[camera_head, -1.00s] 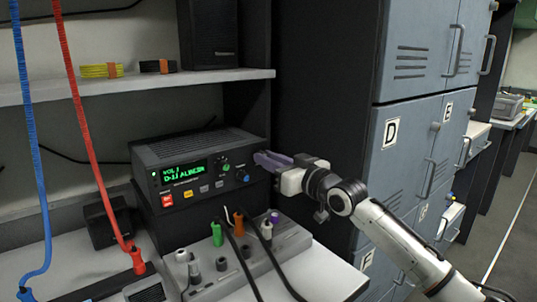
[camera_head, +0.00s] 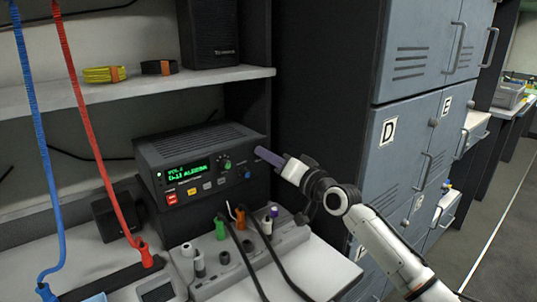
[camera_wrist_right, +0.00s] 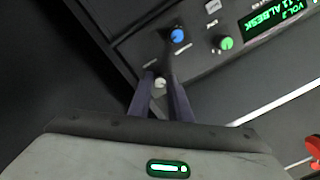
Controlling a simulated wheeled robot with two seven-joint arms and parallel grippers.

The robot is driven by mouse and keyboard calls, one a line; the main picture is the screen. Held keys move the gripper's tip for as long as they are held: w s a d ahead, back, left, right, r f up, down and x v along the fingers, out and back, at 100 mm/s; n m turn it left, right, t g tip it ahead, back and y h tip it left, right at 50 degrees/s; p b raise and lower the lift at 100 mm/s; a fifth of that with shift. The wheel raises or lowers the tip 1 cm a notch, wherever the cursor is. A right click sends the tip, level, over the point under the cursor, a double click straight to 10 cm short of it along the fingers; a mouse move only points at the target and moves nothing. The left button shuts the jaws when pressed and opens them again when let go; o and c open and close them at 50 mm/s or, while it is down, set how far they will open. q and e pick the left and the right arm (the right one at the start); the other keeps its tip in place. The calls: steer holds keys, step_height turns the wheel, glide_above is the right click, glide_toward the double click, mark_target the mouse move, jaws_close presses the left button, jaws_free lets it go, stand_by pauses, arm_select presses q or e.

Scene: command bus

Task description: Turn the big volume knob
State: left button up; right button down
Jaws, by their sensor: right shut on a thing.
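The dark radio unit (camera_head: 200,143) sits on the bench with a green lit display (camera_head: 187,173) that starts with "VOL"; its digit is hard to read. A green knob (camera_head: 227,163) and a blue knob (camera_head: 246,174) are on its front. In the right wrist view the blue knob (camera_wrist_right: 178,36) and the green knob (camera_wrist_right: 226,43) lie beyond the fingers. My right gripper (camera_head: 262,153) is at the right end of the radio's front. Its purple fingers (camera_wrist_right: 160,75) are shut around a small pale knob (camera_wrist_right: 160,83), partly hidden between them. My left gripper is not in view.
A sloped panel (camera_head: 290,237) with plugs and black cables stands below the radio. Blue and red coiled cords (camera_head: 88,130) hang at the left. A shelf (camera_head: 130,82) is above. Grey lockers (camera_head: 405,125) stand to the right behind my arm.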

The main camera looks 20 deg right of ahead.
stand_by(0.5)
steer(key=c, duration=1.6)
jaws_free()
steer(key=shift+c, duration=0.2)
steer(key=shift+s, duration=0.1)
steer(key=v, duration=1)
